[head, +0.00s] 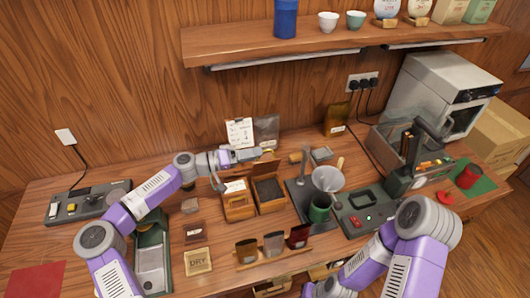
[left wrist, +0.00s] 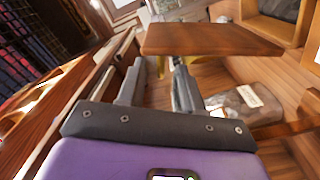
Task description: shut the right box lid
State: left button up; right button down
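The right box (head: 271,208) is a small wooden box in the middle of the table, with a dark inside facing up. A brown panel that looks like its raised lid (head: 267,166) stands at its back edge, partly hidden by my left gripper. My left gripper (head: 262,154) is just above and behind the box, by the lid. In the left wrist view its two fingers (left wrist: 158,66) stand apart, with a wooden board (left wrist: 212,39), probably the lid, just past the tips. I cannot tell whether they touch it. My right gripper is out of view.
A second wooden box (head: 238,208) with a pale label stands close on the left. A metal funnel (head: 328,178) over a green cup (head: 319,211) is on the right. Small packets (head: 273,243) stand in front.

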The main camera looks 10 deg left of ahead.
pick_arm(q)
jog(key=shift+x, duration=2.05)
grip_shut()
jog(key=shift+f, duration=0.1)
